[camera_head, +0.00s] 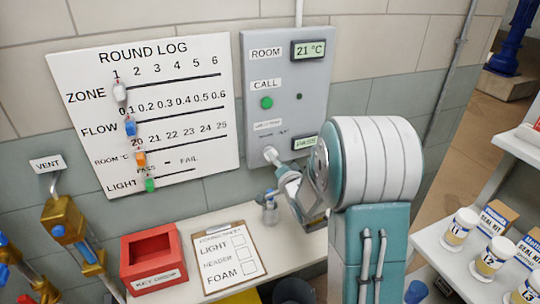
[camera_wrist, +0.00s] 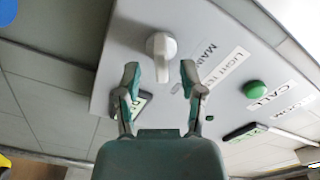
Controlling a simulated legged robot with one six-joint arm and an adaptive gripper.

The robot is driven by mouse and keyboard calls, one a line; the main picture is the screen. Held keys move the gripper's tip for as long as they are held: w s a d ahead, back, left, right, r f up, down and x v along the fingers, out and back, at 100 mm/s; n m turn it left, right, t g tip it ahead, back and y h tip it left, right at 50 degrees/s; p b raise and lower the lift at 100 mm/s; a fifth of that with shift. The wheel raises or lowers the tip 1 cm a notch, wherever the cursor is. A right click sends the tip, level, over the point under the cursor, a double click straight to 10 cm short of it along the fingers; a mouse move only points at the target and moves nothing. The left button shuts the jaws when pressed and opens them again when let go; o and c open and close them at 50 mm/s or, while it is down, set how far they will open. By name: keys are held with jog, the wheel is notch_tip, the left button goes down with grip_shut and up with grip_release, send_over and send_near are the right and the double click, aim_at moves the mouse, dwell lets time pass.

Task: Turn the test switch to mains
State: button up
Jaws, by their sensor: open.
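The test switch is a white knob (camera_head: 271,155) low on the grey wall panel (camera_head: 262,85). In the wrist view the knob (camera_wrist: 161,47) lies just beyond my fingertips, its grip bar pointing down toward my palm. A "LIGHT TE..." label and a "MAIN..." marking (camera_wrist: 207,55) show to its right. Which marking the knob points at I cannot tell. My gripper (camera_wrist: 160,75) is open, one finger to each side below the knob, with no clear contact. In the head view my gripper (camera_head: 285,178) is just below the knob, partly hidden by my arm.
The panel also bears a green call button (camera_head: 267,102), a room display (camera_head: 308,50) and a lower display (camera_head: 305,143). A round log board (camera_head: 205,130) hangs left. Below are a red key box (camera_head: 152,262), a clipboard (camera_head: 226,258) and a small glass jar (camera_head: 270,211).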

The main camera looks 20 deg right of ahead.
jog(key=shift+w+d, duration=0.3)
jog(key=shift+w, duration=0.35)
jog(key=shift+w+d, duration=0.3)
jog(key=shift+w, duration=0.3)
jog(key=shift+w+a, duration=0.1)
jog(key=shift+w, duration=0.2)
jog(key=shift+w+a, duration=0.1)
jog(key=shift+a, duration=0.65)
jog(key=c, duration=0.7)
jog(key=shift+d+r, duration=0.15)
jog(key=shift+d, duration=0.15)
grip_shut()
jog(key=shift+r, duration=0.1)
